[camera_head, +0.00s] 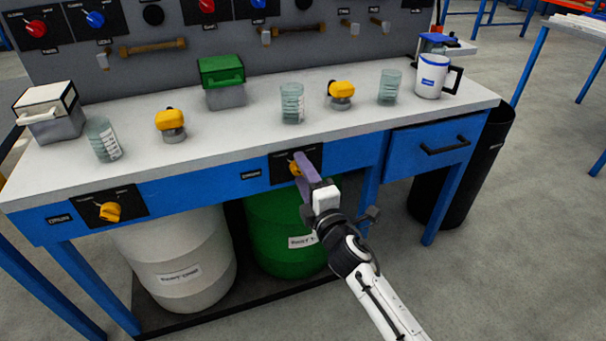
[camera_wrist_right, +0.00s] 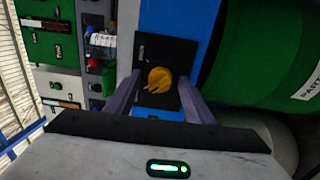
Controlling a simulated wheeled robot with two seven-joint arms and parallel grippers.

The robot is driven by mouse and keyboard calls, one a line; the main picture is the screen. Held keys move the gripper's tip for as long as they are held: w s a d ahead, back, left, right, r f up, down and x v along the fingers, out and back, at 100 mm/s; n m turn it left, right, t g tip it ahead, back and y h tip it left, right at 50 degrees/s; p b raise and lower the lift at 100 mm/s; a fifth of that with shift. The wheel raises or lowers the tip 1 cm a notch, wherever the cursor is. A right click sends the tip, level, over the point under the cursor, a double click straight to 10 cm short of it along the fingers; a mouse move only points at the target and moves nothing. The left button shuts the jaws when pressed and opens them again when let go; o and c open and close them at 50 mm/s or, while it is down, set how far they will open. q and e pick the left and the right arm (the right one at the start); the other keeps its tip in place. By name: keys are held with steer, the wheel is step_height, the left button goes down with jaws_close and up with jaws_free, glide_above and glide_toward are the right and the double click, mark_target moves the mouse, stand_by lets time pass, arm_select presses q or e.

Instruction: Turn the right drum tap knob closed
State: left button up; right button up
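The right drum tap knob (camera_head: 295,168) is yellow and sits on a black plate (camera_head: 284,158) on the blue front of the bench, above the green drum (camera_head: 268,235). My right gripper (camera_head: 307,166) is at this plate and hides part of the knob. In the right wrist view the knob (camera_wrist_right: 160,80) shows between two purple fingers that are spread apart, one on each side with gaps. The fingers of the right gripper (camera_wrist_right: 157,98) are open and empty. The left drum tap knob (camera_head: 109,211) is yellow, above the white drum (camera_head: 177,262). My left gripper is not in view.
The bench top (camera_head: 240,125) holds glass beakers, yellow-topped items, a green box (camera_head: 222,72), a white box (camera_head: 45,105) and a mug (camera_head: 432,75). A drawer handle (camera_head: 444,146) sticks out to the right. A black bin (camera_head: 460,170) stands at the right end.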

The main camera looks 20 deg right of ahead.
arm_select(q)
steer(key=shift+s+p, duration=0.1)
steer(key=shift+p, duration=0.45)
arm_select(e)
steer(key=s, duration=1)
steer(key=shift+s+d, duration=0.15)
steer(key=shift+d, duration=0.05)
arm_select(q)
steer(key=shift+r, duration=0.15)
arm_select(e)
steer(key=s+a+f+m+g+y, duration=0.15)
steer(key=s+f+m+g, duration=0.25)
steer(key=s+f+m, duration=0.6)
steer(key=s+a+f+m+g+y, duration=0.1)
steer(key=s+a+f+m+g, duration=0.4)
steer(key=s, duration=0.8)
arm_select(q)
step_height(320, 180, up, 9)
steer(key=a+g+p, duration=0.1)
steer(key=p, duration=1.4)
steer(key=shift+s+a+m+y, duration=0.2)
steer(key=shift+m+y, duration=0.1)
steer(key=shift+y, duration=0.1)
arm_select(e)
step_height(320, 180, up, 8)
steer(key=s+d+m, duration=0.1)
steer(key=d, duration=0.1)
steer(key=shift+d, duration=0.4)
